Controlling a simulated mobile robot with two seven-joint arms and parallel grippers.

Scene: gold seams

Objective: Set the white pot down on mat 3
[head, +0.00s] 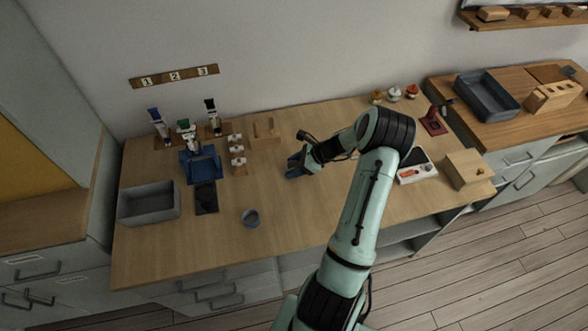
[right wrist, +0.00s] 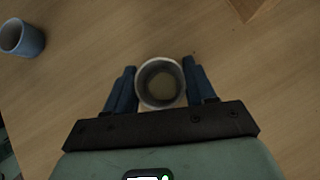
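My right gripper (head: 296,165) is low over the middle of the wooden table in the head view. In the right wrist view, its blue fingers (right wrist: 161,88) stand on both sides of a round pot (right wrist: 161,83) with a pale rim and a dark inside, and appear closed on it. The pot is hidden or too small to make out in the head view. A board on the wall (head: 174,76) carries the numbers 1, 2 and 3. I cannot tell which surface is mat 3. My left gripper is not in view.
A blue-grey cup (head: 251,217) stands near the front edge, also in the right wrist view (right wrist: 22,38). A grey bin (head: 149,203), a dark pad (head: 206,198) and a blue stand (head: 201,164) are at left. A wooden box (head: 466,169) is at right.

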